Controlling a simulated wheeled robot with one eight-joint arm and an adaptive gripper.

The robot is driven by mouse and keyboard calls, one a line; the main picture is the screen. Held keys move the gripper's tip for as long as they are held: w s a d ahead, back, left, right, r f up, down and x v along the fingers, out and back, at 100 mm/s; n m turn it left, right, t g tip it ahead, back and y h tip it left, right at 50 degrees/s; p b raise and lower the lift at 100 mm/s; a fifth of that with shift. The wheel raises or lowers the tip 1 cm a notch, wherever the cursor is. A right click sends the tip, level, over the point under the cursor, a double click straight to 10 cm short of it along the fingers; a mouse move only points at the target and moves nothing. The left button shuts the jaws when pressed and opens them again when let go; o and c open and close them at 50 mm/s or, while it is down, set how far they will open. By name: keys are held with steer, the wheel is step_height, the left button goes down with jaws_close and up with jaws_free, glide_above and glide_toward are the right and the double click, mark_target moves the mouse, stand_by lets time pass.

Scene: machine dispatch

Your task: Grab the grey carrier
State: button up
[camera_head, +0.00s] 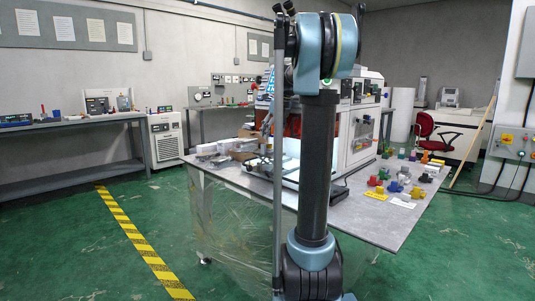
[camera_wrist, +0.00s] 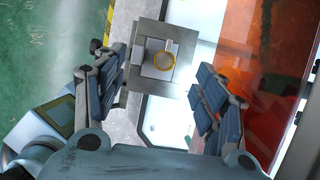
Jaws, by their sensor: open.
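In the wrist view a grey, squarish carrier (camera_wrist: 150,31) lies toward the top centre, with a round yellowish disc (camera_wrist: 164,61) on it. My gripper (camera_wrist: 157,80) is open, its two blue-padded fingers apart. The carrier shows in the gap beyond the fingers, toward the upper part of the picture, and nothing is between the pads. I cannot tell how high the fingers are above it. In the head view my arm covers the middle of the scene, and I cannot make out the carrier clearly.
The grey worktable (camera_head: 375,219) bears a white machine (camera_head: 362,130) and several coloured parts (camera_head: 395,187) at the right. White boxes (camera_head: 214,147) stand at its left end. In the wrist view an orange translucent panel (camera_wrist: 270,60) lies right of the right finger.

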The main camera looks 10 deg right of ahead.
mark_target(267, 145)
steer(key=shift+a+x, duration=0.2)
steer(key=shift+x, duration=3.15)
steer(key=shift+s, duration=0.1)
steer(key=c, duration=0.9)
